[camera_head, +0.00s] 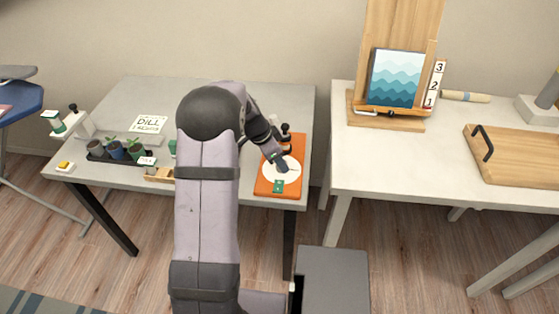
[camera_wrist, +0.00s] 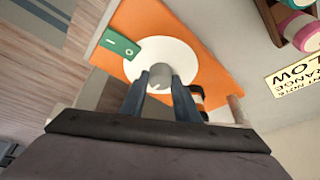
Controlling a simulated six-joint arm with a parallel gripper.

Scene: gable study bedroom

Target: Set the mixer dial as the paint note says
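The mixer dial (camera_wrist: 185,52) is a round white disc on an orange board (camera_head: 266,182), with a grey knob (camera_wrist: 160,74) at its centre. A green tag with white marks (camera_wrist: 121,44) lies at the disc's edge. My gripper (camera_wrist: 161,82) is at the knob, one finger on each side. Whether the fingers press on it or stand just clear cannot be told. In the head view my gripper (camera_head: 281,164) reaches over the white disc. A cream note (camera_wrist: 296,74) at the wrist view's right edge shows "LOW" and part of "NOTE" and "ORANGE"; it is cut off.
Dark-knobbed fittings (camera_head: 285,130) stand at the board's back. Left on the table (camera_head: 240,97) are a "DILL" card (camera_head: 149,123), small pots (camera_head: 115,150) and a yellow-topped switch (camera_head: 65,166). Pink and green jars (camera_wrist: 297,27) sit in a wooden holder. A second table (camera_head: 360,165) is right.

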